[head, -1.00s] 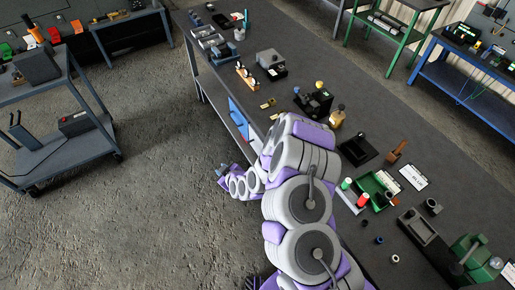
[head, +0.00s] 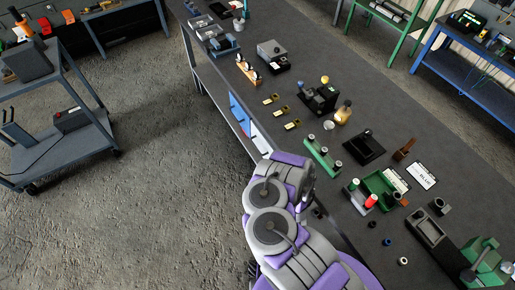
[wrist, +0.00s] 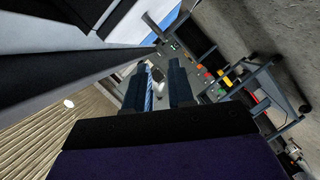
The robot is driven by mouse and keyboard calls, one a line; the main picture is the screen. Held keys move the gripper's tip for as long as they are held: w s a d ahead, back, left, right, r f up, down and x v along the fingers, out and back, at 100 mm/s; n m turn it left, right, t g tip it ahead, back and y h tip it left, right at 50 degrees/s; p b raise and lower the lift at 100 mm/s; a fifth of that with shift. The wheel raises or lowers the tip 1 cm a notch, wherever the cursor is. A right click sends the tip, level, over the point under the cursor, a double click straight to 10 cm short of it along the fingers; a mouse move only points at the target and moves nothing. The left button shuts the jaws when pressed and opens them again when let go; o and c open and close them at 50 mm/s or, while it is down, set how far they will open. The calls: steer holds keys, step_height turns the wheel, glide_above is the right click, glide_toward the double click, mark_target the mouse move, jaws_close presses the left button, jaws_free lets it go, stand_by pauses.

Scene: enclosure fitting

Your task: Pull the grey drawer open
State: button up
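A pale grey-white front (head: 260,140), which looks like the grey drawer, shows under the bench's edge, next to a blue front (head: 238,114). My arm hides part of it in the head view. In the wrist view a broad pale panel (wrist: 70,25) lies at upper left with a blue panel (wrist: 167,18) beside it. My gripper (wrist: 158,75) shows two dark fingers, apart, with no drawer part clearly between them. The gripper is hidden behind my arm in the head view. I cannot tell whether it touches the drawer, or see a handle clearly.
The bench top (head: 300,55) carries a green rack (head: 321,155), a black tray (head: 364,147), a green bin (head: 382,187) and several small parts. A grey cart (head: 75,95) stands at left. The floor between the cart and bench is clear.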

mark_target(257, 149)
steer(key=b+x, duration=0.8)
steer(key=x, duration=0.8)
steer(key=shift+s+a+f+b, duration=0.1)
steer(key=shift+s+f+b, duration=0.05)
steer(key=shift+b, duration=0.2)
steer(key=shift+w+a, duration=0.1)
steer(key=shift+w, duration=0.4)
steer(key=shift+c, duration=0.5)
jaws_close()
steer(key=shift+s, duration=0.1)
